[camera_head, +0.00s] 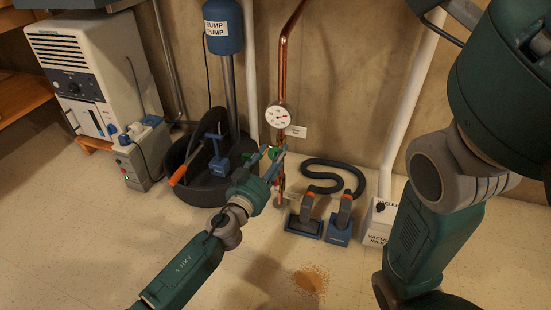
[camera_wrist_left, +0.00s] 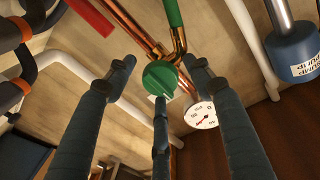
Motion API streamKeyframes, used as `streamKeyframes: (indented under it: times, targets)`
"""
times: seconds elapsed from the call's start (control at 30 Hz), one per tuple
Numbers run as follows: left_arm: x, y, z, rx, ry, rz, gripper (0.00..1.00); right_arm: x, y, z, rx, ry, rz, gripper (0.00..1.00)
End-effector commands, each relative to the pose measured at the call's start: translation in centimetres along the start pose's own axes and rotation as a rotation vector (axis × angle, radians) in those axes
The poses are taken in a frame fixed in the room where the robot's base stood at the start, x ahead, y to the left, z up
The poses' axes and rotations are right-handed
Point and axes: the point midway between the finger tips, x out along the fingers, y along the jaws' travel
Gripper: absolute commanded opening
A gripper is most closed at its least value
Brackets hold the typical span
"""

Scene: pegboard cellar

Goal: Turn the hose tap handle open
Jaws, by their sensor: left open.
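A round green tap handle (camera_wrist_left: 160,77) sits on copper pipework in the left wrist view, in front of my spread fingers. I cannot tell from the frames which one belongs to the hose tap. My left gripper (camera_wrist_left: 160,84) is open, with a finger on either side of the round handle and a third below it. I cannot tell whether any finger touches it. In the head view the left gripper (camera_head: 272,157) reaches the copper pipe and partly hides the green parts. My right gripper is out of view.
A pressure gauge (camera_head: 277,117) sits on the copper pipe just above the left gripper. A black tub (camera_head: 192,190) with a blue sump pump (camera_head: 223,27) stands left. Vacuum heads (camera_head: 305,222), a dark hose (camera_head: 337,165) and a vacuum inlet box (camera_head: 379,221) are right. Front floor is mostly clear.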

Motion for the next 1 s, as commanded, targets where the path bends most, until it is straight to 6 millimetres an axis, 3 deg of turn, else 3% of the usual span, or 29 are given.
streamKeyframes:
  times: [0.13,0.43,0.67,1.0]
  targets:
    - [1.14,0.01,0.03,0.0,0.001,0.0,0.52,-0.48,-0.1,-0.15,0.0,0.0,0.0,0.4]
    - [1.35,0.02,-0.02,0.0,0.0,0.0,0.52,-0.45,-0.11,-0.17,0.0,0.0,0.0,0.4]
    - [1.33,0.03,-0.03,0.0,0.0,0.001,0.09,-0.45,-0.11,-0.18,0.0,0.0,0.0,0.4]
    - [1.32,0.05,-0.16,0.038,-0.004,0.002,0.08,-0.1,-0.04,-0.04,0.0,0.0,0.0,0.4]
